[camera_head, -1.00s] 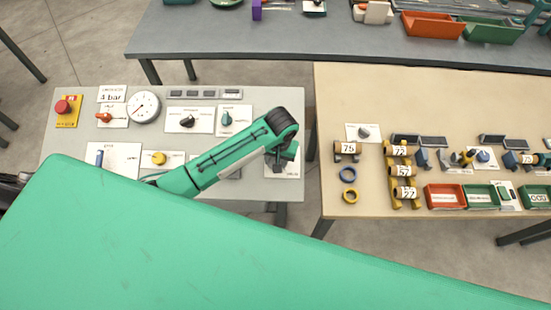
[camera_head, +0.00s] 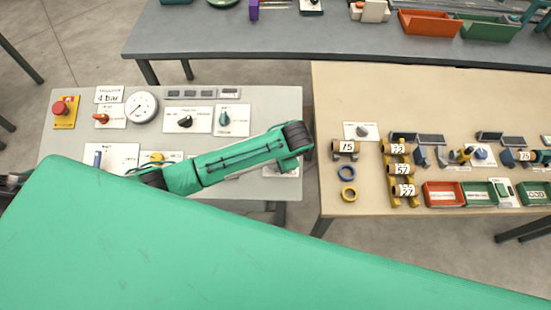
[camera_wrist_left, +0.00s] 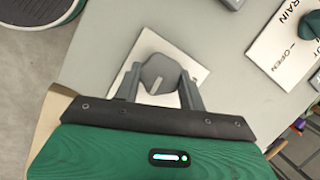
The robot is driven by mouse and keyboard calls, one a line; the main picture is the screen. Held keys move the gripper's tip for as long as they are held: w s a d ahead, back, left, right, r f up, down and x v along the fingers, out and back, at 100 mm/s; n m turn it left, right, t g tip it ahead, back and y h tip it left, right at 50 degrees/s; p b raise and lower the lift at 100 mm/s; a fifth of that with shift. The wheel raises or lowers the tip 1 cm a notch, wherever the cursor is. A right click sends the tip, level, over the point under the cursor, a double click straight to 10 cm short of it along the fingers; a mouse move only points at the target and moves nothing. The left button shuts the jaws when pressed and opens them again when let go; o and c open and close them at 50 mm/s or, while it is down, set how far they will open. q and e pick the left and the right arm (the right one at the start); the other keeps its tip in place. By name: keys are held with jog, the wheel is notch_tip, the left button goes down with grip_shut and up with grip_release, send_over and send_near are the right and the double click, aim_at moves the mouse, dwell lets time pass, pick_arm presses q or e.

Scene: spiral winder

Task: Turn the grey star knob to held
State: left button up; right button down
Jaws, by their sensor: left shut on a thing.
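In the left wrist view the grey star knob (camera_wrist_left: 159,70) sits on a white plate (camera_wrist_left: 125,75) at the corner of the grey panel table. My left gripper (camera_wrist_left: 160,88) has one finger on each side of the knob and is shut on it. My right gripper is not in view.
On the same table (camera_head: 270,105) are a teal drain knob (camera_head: 224,118), a black knob (camera_head: 185,121), a gauge (camera_head: 141,107) and a red button (camera_head: 60,108). A gap separates it from the beige table (camera_head: 430,95) with rolls and bins.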

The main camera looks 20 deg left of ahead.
pick_arm(q)
jog(key=m+t, duration=0.1)
jog(key=m, duration=0.3)
jog(key=shift+y, duration=0.3)
jog(key=shift+s+d+m+t, duration=0.1)
jog(key=shift+m+t, duration=0.3)
jog(key=shift+m, duration=1.1)
jog(key=o, duration=1)
jog(key=shift+c, duration=0.2)
jog(key=shift+s+d+r, duration=0.1)
